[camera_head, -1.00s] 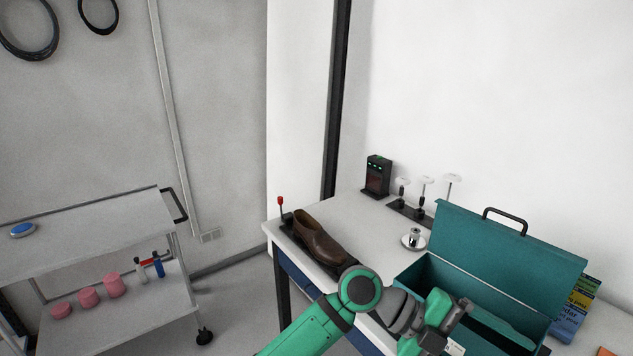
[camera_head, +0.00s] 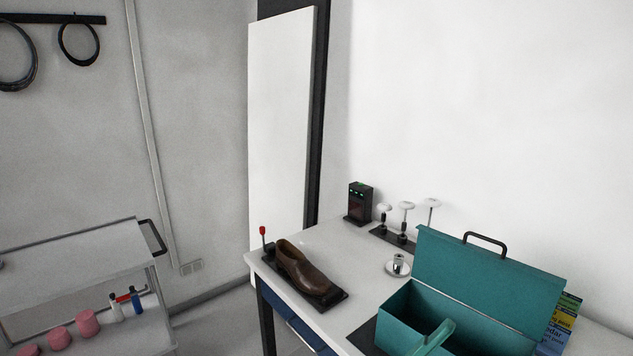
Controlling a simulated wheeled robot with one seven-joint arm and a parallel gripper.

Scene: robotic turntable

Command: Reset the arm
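My gripper is not visible in the head view.
A black device with green lights (camera_head: 359,203), stands with pale round tops (camera_head: 407,206) and a small metal piece on a white disc (camera_head: 398,264) are on the bench. A cart (camera_head: 80,260) holds pink cylinders and small bottles at the left. Floor shows between cart and bench.

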